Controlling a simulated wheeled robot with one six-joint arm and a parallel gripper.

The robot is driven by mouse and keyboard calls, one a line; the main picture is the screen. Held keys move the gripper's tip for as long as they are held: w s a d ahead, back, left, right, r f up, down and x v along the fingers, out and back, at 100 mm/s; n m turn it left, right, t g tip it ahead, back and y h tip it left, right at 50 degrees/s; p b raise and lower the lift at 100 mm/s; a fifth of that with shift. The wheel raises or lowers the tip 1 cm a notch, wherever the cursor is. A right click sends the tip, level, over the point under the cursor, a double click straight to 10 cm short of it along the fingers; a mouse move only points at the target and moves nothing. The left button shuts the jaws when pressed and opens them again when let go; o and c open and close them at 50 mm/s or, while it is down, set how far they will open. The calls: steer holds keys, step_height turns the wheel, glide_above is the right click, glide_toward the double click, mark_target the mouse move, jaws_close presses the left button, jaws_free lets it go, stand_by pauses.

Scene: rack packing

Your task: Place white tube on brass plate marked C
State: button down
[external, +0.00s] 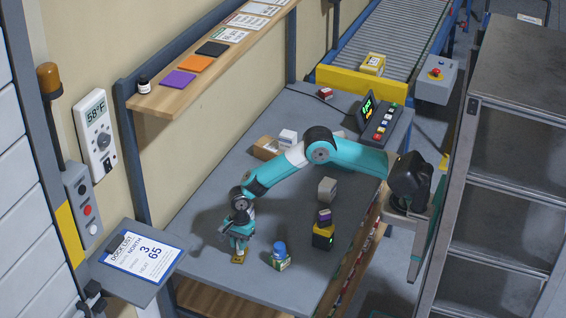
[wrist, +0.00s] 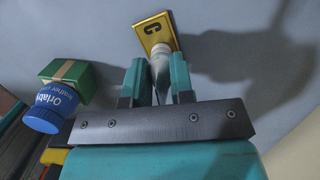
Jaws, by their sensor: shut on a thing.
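The brass plate (wrist: 151,28) marked C lies on the grey table; it also shows in the external view (external: 238,259) right below my gripper. The white tube (wrist: 160,58) is between my gripper's (wrist: 160,82) two teal fingers, with its far end over the near part of the plate. My gripper is shut on the tube and points down at the table in the external view (external: 238,242). The tube is largely hidden by the fingers there. I cannot tell whether the tube touches the plate.
A blue-capped jar (external: 280,257) stands right of my gripper, with a yellow-and-black device (external: 323,236) and a grey box (external: 327,189) farther right. A cardboard box (external: 266,148) and white box (external: 287,138) stand farther back. The table left of my gripper is clear.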

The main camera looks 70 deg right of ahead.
steer(key=c, duration=1)
jaws_free()
steer(key=shift+f, duration=0.1)
steer(key=r, duration=0.4)
steer(key=d+r, duration=0.1)
steer(key=r, duration=0.3)
steer(key=d+r, duration=0.1)
steer(key=r, duration=0.3)
steer(key=shift+r+b, duration=0.15)
steer(key=shift+b, duration=0.25)
steer(key=s+d+r+n+y, duration=0.1)
steer(key=s+d+r+n, duration=0.7)
steer(key=s+r+n, duration=0.4)
steer(key=s+d+n, duration=0.2)
steer(key=s+n, duration=0.2)
steer(key=s, duration=0.2)
steer(key=s+d+n+y, duration=0.1)
steer(key=s+d+n, duration=0.1)
steer(key=s+n, duration=0.2)
steer(key=s+d+f+n+p, duration=0.1)
steer(key=s+n, duration=0.4)
steer(key=s, duration=0.5)
steer(key=shift+d, duration=0.4)
